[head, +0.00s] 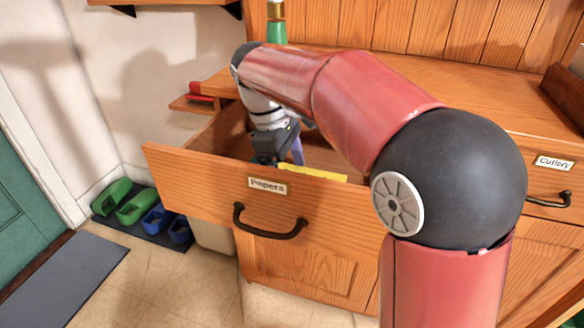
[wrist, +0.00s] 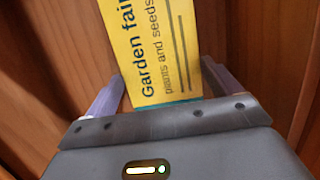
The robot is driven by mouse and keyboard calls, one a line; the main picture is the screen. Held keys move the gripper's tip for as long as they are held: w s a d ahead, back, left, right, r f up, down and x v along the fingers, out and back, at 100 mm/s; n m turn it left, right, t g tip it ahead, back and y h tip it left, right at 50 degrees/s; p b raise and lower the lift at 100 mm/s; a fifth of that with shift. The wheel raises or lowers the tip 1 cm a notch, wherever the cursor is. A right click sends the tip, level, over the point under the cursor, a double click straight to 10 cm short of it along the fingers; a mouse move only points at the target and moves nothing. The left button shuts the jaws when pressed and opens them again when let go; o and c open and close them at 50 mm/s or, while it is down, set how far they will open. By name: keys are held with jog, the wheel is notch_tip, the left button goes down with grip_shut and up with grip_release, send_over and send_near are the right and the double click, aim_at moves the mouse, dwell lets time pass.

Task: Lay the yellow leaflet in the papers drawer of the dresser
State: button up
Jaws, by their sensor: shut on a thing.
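The papers drawer (head: 330,215) of the dresser is pulled open, with a "Papers" label and a dark handle on its front. My gripper (head: 280,160) reaches down into its opening, just behind the front panel. The yellow leaflet (head: 314,173) shows as a thin strip above the drawer front; the panel hides the rest. In the wrist view the leaflet (wrist: 152,50) reads "Garden fair, plants and seeds" and lies between the two fingers of my gripper (wrist: 160,92), which is shut on it. Whether the leaflet touches the drawer floor cannot be told.
The dresser top (head: 470,95) has a green bottle (head: 276,28) at the back. A closed drawer labelled "Cutlery" (head: 555,162) is at the right. Green and blue shoes (head: 136,206) sit on a dark mat at the left. Wooden drawer walls flank my gripper.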

jog(key=shift+w+d+f, duration=0.2)
jog(key=shift+w+f, duration=0.1)
jog(key=shift+w, duration=0.2)
jog(key=shift+w+d+f, duration=0.15)
jog(key=shift+w+f, duration=0.1)
jog(key=shift+w, duration=0.2)
jog(key=shift+f, duration=0.15)
jog(key=o, duration=0.8)
jog(key=shift+c, duration=0.2)
jog(key=v, duration=0.3)
jog(key=shift+a+r+p, duration=0.15)
jog(key=shift+r+p, duration=0.2)
jog(key=w+a, duration=0.1)
jog(key=a, duration=0.2)
jog(key=w+a+p, duration=0.1)
jog(key=a, duration=0.3)
jog(key=w+a, duration=0.2)
jog(key=a, duration=0.2)
jog(key=shift+f, duration=0.25)
